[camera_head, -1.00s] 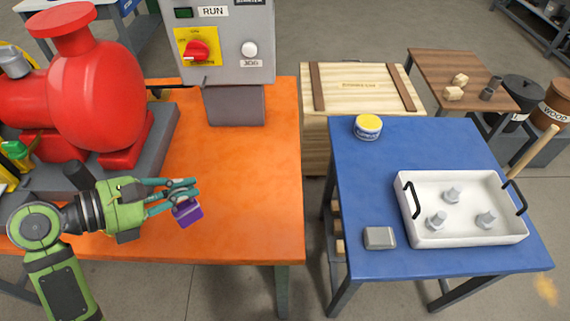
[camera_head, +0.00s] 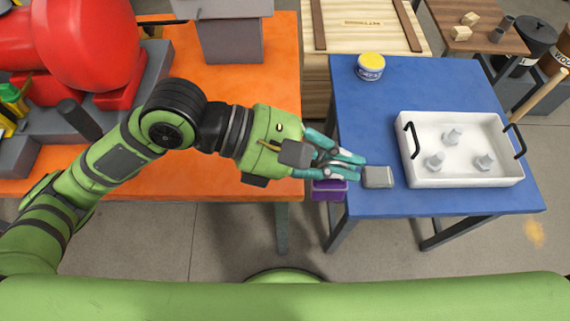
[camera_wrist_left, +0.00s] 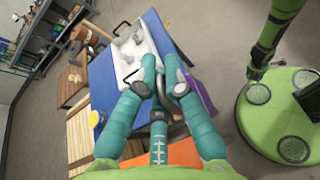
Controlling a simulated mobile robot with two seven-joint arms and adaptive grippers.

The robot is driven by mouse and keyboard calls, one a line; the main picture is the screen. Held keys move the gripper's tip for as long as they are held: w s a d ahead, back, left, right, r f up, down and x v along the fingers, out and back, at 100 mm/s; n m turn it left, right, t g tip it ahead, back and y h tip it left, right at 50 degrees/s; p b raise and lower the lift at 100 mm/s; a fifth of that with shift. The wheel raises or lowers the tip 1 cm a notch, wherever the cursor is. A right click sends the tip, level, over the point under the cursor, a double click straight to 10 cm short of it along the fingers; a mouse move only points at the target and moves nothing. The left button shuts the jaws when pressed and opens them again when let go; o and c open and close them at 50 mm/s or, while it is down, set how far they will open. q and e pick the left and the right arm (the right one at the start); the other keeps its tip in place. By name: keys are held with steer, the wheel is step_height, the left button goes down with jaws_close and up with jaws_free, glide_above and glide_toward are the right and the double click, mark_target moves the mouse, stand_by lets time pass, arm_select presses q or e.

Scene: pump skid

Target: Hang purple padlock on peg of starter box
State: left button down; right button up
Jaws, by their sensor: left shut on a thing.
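The purple padlock (camera_head: 330,190) hangs from my left gripper (camera_head: 345,165), over the gap between the orange bench and the blue table. In the left wrist view my left gripper (camera_wrist_left: 163,75) is shut on its grey shackle, and the padlock's purple body (camera_wrist_left: 203,95) shows to the right of the fingers.
The orange bench (camera_head: 235,90) carries a red pump (camera_head: 85,45) at its left. The blue table (camera_head: 375,110) holds a yellow-lidded tin (camera_head: 370,66), a grey block (camera_head: 377,177) close to my fingertips, and a white tray (camera_head: 462,178) with bolts. A wooden crate (camera_head: 365,30) stands behind.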

mark_target(342, 195)
arm_select(q)
steer(key=shift+m+g, duration=0.4)
steer(key=s+f, duration=0.3)
steer(key=shift+s+d, duration=0.1)
steer(key=shift+s, duration=0.1)
steer(key=w+a+f, duration=0.2)
steer(key=w+f, duration=0.1)
steer(key=w+a+f, duration=0.2)
steer(key=w+f, duration=0.1)
steer(key=w+a+f, duration=0.2)
steer(key=w+f, duration=0.1)
steer(key=w, duration=0.1)
steer(key=shift+a+f, duration=0.15)
steer(key=shift+a, duration=0.1)
steer(key=shift+s+f, duration=0.15)
steer(key=shift+f, duration=0.5)
